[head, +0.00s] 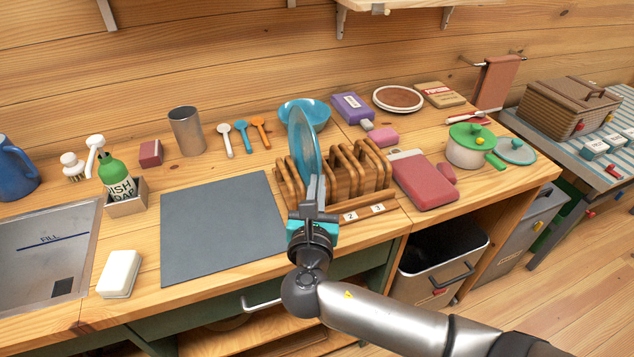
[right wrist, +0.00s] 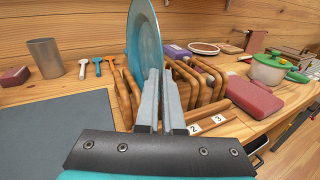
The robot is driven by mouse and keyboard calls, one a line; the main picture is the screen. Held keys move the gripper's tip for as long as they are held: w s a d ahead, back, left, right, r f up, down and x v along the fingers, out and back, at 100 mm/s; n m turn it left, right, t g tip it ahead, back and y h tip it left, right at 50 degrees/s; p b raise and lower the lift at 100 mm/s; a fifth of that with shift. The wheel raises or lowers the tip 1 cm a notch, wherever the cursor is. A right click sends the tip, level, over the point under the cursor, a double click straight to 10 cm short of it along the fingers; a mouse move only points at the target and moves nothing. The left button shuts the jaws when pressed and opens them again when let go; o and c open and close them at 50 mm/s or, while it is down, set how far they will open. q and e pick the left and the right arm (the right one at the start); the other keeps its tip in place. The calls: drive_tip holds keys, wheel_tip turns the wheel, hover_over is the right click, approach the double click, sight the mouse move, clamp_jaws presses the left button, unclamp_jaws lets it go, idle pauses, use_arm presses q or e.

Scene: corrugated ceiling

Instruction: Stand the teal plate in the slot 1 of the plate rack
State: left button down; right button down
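The teal plate (head: 303,145) stands nearly upright, edge-on, at the left end of the wooden plate rack (head: 372,170). It also shows in the right wrist view (right wrist: 145,42). My right gripper (head: 317,188) is at the rack's front left; its fingers (right wrist: 161,95) close on the plate's near edge. The plate's lower edge is hidden by the fingers and rack dividers, so I cannot tell whether it touches the slot's bottom. Labels 2 (head: 350,216) and 3 (head: 378,208) show on the rack's front; label 1 is hidden behind my gripper. My left gripper is not in view.
A blue bowl (head: 318,112) sits behind the rack. A grey mat (head: 222,228) lies left of it, clear on top. A steel cup (head: 187,131) is at back left.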

idle(0.3)
drive_tip(key=c, duration=1)
unclamp_jaws()
drive_tip(key=shift+o, duration=0.2)
drive_tip(key=shift+f, duration=0.2)
drive_tip(key=s+a+p, duration=0.1)
drive_tip(key=s, duration=1.4)
drive_tip(key=shift+a+r, duration=0.35)
drive_tip(key=shift+a, duration=0.05)
